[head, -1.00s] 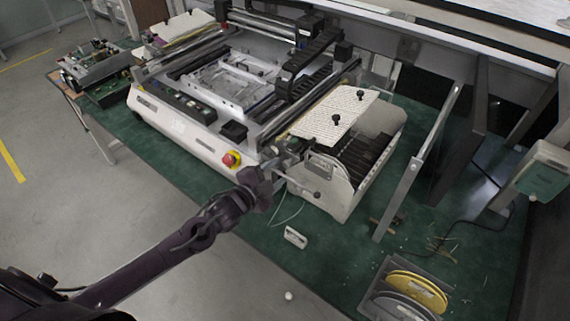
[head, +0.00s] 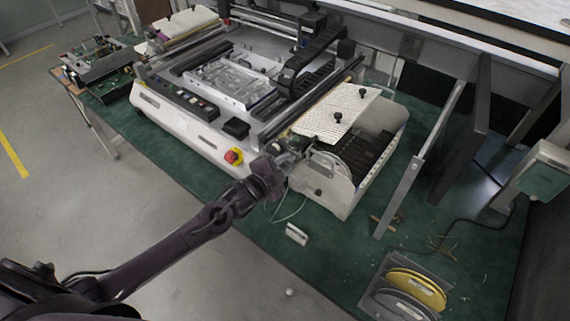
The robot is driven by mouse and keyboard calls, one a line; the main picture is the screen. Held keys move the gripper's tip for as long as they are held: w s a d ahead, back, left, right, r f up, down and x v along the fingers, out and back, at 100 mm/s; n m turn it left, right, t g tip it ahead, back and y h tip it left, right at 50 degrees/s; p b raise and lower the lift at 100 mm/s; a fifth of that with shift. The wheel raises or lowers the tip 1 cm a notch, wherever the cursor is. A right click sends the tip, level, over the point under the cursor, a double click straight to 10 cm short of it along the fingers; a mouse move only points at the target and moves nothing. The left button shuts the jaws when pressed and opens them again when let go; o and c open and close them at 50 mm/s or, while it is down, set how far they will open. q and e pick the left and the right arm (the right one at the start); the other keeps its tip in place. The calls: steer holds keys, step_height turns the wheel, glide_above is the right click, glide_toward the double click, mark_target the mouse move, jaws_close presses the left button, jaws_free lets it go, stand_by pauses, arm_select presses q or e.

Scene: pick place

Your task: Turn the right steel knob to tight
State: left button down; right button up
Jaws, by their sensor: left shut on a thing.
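My left gripper (head: 280,171) reaches in from the lower left, at the front right corner of the white machine (head: 180,127). It is shut on a small part there, which I take to be the right steel knob. The gripper hides nearly all of this part, so its turn angle cannot be read. My right gripper is not in view.
A red and yellow stop button (head: 233,156) sits just left of the gripper. A white slotted feeder unit (head: 340,200) stands close on the right. A small white block (head: 296,234) and a reel holder with a yellow reel (head: 418,287) lie on the green bench top.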

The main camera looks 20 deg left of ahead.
arm_select(q)
steer(key=shift+f+m, duration=0.15)
steer(key=shift+m, duration=0.15)
steer(key=m+t+y+b, duration=0.1)
steer(key=m+b, duration=0.1)
steer(key=m, duration=0.2)
steer(key=shift+d+f+b, duration=0.1)
steer(key=shift+d+b, duration=0.05)
steer(key=shift+b, duration=0.15)
steer(key=m+y+b, duration=0.1)
steer(key=m, duration=0.1)
steer(key=shift+s+f+m+t, duration=0.1)
steer(key=shift+m+t, duration=0.2)
steer(key=shift+m+t+b, duration=0.3)
steer(key=shift+m+b, duration=0.05)
steer(key=shift+m, duration=1.05)
steer(key=c, duration=1.5)
jaws_free()
steer(key=shift+o, duration=1.3)
